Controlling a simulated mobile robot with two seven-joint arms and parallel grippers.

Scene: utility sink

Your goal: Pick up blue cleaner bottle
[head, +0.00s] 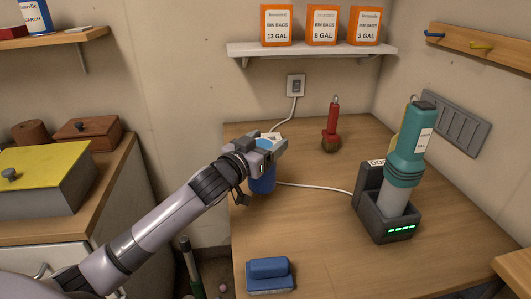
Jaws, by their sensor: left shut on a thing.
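The blue cleaner bottle (262,184) is at the left side of the wooden worktop, with its blue body showing below my gripper. My left gripper (266,148) is shut on the bottle around its upper part, with the arm reaching in from the lower left. The gripper hides much of the bottle's top. I cannot tell whether the base touches the worktop. My right gripper is not in view.
A teal handheld device (406,160) stands in a dark charging dock (371,215) at the right. A red-handled brush (331,128) stands at the back. A blue block-like brush (269,274) lies at the front. The worktop's middle (310,225) is clear. A white cord (315,187) crosses it.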

